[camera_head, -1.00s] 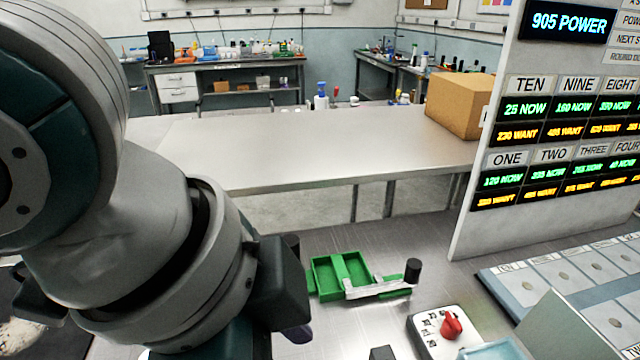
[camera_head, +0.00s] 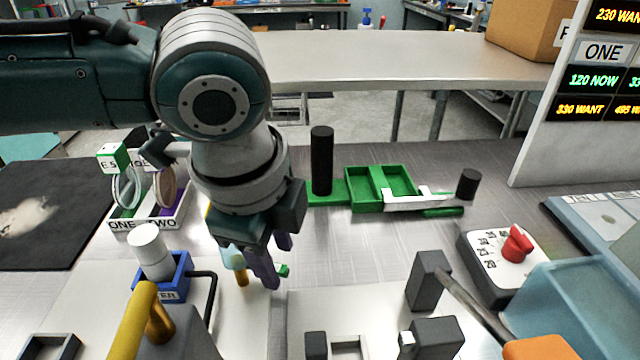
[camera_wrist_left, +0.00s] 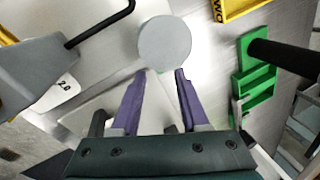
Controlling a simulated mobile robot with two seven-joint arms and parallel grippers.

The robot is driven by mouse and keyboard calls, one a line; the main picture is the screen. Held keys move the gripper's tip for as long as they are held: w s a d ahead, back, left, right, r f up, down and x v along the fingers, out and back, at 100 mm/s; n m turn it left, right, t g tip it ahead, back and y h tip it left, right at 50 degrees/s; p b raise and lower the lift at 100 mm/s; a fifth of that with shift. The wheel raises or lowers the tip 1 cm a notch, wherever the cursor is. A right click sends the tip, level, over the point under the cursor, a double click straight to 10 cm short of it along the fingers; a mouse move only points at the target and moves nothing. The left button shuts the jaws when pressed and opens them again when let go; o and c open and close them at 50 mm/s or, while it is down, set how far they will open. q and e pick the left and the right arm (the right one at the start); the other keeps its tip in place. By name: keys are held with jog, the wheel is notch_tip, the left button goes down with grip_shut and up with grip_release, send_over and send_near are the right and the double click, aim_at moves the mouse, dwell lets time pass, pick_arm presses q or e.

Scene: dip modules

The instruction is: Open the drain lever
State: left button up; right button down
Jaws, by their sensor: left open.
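No part is readably marked as the drain lever. A yellow handle (camera_head: 135,320) rises from a grey block at the lower left. Another lever, with a metal shaft (camera_head: 475,303) and an orange end (camera_head: 540,347), is at the lower right. My left gripper (camera_head: 274,262) has purple fingers pointing down over the pale plate, right of the black bent pipe (camera_head: 208,295). A pale blue and yellow piece (camera_head: 240,268) shows beside the fingers, partly hidden. In the left wrist view my gripper (camera_wrist_left: 160,75) is open, with a grey disc (camera_wrist_left: 165,42) beyond the fingertips. My right gripper is not seen.
A green tray (camera_head: 380,185) and a black post (camera_head: 321,160) stand behind the gripper. A dial box with a red knob (camera_head: 516,244) is at right. A white-capped blue holder (camera_head: 160,275) and a ring rack (camera_head: 150,215) are at left. Grey blocks (camera_head: 428,280) stand in front.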

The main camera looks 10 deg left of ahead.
pick_arm(q)
jog(key=shift+x, duration=1)
jog(key=shift+c, duration=0.4)
grip_shut()
